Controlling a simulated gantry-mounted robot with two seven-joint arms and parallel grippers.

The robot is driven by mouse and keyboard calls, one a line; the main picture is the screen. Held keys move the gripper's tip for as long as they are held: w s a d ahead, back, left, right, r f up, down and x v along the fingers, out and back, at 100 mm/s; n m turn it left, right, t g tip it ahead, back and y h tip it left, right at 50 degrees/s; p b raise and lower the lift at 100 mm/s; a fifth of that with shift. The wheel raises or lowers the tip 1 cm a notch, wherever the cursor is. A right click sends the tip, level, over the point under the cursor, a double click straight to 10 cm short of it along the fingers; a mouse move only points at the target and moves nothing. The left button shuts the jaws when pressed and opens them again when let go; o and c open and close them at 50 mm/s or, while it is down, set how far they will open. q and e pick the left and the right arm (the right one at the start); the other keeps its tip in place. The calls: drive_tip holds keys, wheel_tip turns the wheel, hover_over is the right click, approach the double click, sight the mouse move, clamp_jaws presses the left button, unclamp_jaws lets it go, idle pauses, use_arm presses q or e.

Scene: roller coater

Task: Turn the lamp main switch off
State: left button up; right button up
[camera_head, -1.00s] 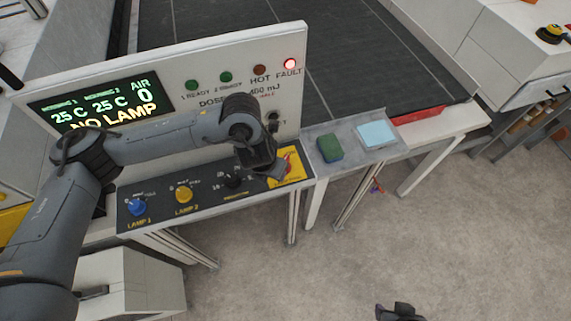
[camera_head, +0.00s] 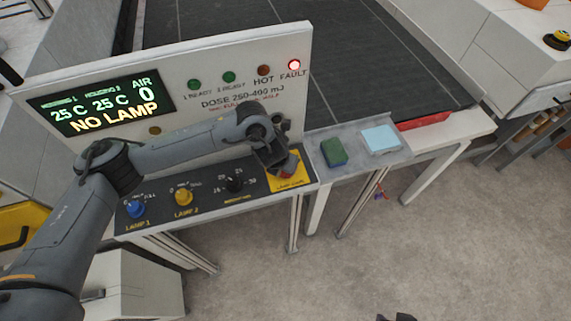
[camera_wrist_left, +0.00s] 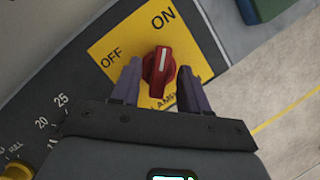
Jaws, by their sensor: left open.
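The lamp main switch is a red knob (camera_wrist_left: 157,72) on a yellow plate (camera_wrist_left: 112,38) marked OFF and ON. Its white line points toward ON. My left gripper (camera_wrist_left: 159,84) is open, with one finger on each side of the knob; I cannot tell if they touch it. In the head view my left gripper (camera_head: 285,165) is over the yellow plate (camera_head: 291,183) at the right end of the control panel and hides most of the knob. A dark tip (camera_head: 397,317) at the bottom edge may be my right gripper; its jaws cannot be made out.
A blue knob (camera_head: 136,209), a yellow knob (camera_head: 183,196) and a black knob (camera_head: 235,183) sit left of the plate. The display (camera_head: 102,103) reads NO LAMP and the FAULT light (camera_head: 294,64) glows red. A green block (camera_head: 333,152) and a light-blue pad (camera_head: 380,138) lie on the shelf right.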

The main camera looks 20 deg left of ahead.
use_arm(q)
drive_tip(key=shift+w+f, duration=0.15)
drive_tip(key=shift+f, duration=0.2)
clamp_jaws()
drive_tip(key=shift+d+r+n+y+p, duration=0.1)
drive_tip(key=shift+r+n+y+p, duration=0.15)
drive_tip(key=shift+n+p, duration=0.65)
drive_tip(key=n+y+p, duration=0.1)
drive_tip(key=n+p, duration=0.3)
drive_tip(key=p, duration=0.1)
drive_tip(key=n+g+y+p, duration=0.1)
drive_tip(key=n+y+p, duration=0.1)
drive_tip(key=n+p, duration=0.2)
drive_tip(key=shift+d+p, duration=0.2)
drive_tip(key=shift+p, duration=0.15)
drive_tip(key=n+g+y+p, duration=0.1)
drive_tip(key=n+p, duration=0.1)
drive_tip(key=n, duration=0.2)
drive_tip(key=shift+w+f, duration=0.1)
drive_tip(key=shift+f+n+g, duration=0.1)
drive_tip(key=shift+n+g, duration=0.5)
drive_tip(key=shift+n, duration=0.6)
drive_tip(key=shift+w+n+g+y, duration=0.1)
drive_tip(key=shift+n+g+y, duration=0.2)
drive_tip(key=shift+n, duration=0.5)
